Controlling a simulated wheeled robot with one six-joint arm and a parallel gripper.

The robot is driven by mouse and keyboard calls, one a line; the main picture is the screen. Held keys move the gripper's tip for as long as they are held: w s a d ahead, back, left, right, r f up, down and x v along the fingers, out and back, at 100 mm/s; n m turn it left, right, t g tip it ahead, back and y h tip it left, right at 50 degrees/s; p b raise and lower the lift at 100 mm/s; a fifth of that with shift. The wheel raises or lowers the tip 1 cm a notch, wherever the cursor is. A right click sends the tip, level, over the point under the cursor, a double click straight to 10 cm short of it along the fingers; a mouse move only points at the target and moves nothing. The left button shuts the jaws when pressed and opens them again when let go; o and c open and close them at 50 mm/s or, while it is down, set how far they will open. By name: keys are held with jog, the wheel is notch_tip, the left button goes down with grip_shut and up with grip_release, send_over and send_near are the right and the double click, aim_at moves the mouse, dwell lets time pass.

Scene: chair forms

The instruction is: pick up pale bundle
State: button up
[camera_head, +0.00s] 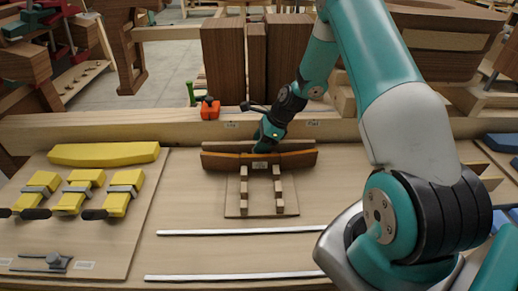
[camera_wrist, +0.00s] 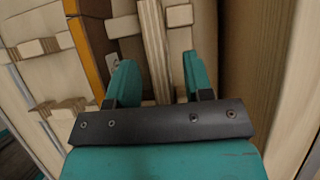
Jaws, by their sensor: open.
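The pale bundle (camera_wrist: 153,40), a stack of thin light strips seen edge-on, runs between the two teal fingers of my gripper (camera_wrist: 156,68) in the wrist view. The fingers are open, with a visible gap on each side of the bundle.
Pale blocks (camera_wrist: 180,15) lie beside the bundle. A brown board with an orange edge (camera_wrist: 86,57) is left, a brown wall (camera_wrist: 246,50) right. In the head view, yellow clamped pieces (camera_head: 75,193) lie left and an orange tool (camera_head: 210,109) stands on the back beam.

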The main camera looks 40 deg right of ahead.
jog(key=shift+f, duration=0.25)
dwell(0.3)
grip_shut()
